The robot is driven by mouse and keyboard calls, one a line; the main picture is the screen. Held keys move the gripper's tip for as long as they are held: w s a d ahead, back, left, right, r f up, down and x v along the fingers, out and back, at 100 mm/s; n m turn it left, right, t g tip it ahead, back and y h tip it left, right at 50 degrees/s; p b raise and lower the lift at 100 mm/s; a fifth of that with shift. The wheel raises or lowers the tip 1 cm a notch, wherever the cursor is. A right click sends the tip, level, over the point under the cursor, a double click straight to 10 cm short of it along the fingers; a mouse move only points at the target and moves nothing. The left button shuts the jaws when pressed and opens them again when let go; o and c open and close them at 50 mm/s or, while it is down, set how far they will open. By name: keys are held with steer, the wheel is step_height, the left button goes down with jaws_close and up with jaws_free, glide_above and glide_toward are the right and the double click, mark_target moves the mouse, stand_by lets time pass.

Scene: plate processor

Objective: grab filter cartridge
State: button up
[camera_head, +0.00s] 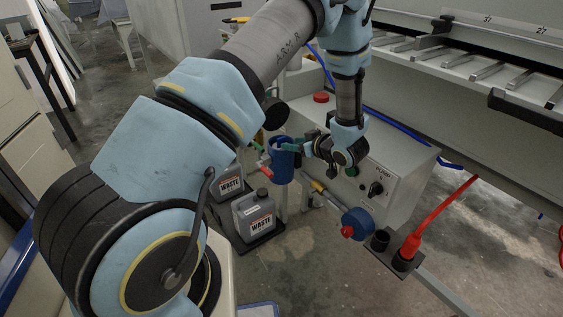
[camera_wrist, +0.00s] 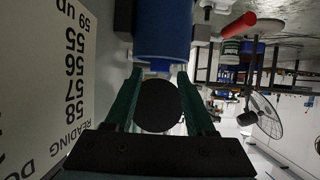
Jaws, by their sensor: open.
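A blue cylinder, which looks like the filter cartridge (camera_head: 282,168), hangs beside the grey pump box in the head view. It also fills the top middle of the wrist view (camera_wrist: 163,30). My gripper (camera_head: 284,144) is at its upper part in the head view, with green fingers pointing left. In the wrist view my gripper (camera_wrist: 158,74) has its two green fingers apart, with the tips at the cylinder's near end. Whether the fingers touch it is unclear. A dark round shape (camera_wrist: 158,106) shows between the fingers.
The pump box (camera_head: 385,180) stands right of my gripper, with a blue round part (camera_head: 357,224) and a red fitting (camera_head: 411,246) below. Two grey waste jugs (camera_head: 254,216) stand lower left. A red handle (camera_wrist: 238,24) lies right of the cylinder in the wrist view.

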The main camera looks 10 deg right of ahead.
steer(key=shift+x, duration=2.7)
jaws_close()
